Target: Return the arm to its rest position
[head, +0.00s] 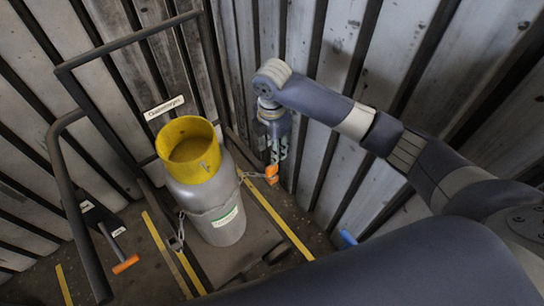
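My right arm comes in from the right, and its gripper (276,158) hangs fingers-down near the corner of the corrugated walls. The gripper is small in view, and I cannot tell whether its fingers are open or shut. An orange piece (271,175) at the end of a chain shows right at the fingertips; I cannot tell whether they touch it. The chain runs from there to a grey gas cylinder (213,205) with a yellow collar (188,150), standing upright left of the gripper. My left gripper is not in view.
A dark metal frame (75,190) with bent rails stands around the cylinder's left and back. A tool with an orange end (125,264) is at the lower left. Yellow lines (277,222) mark the floor. Corrugated walls (330,90) close in behind. A small blue item (347,238) shows lower right.

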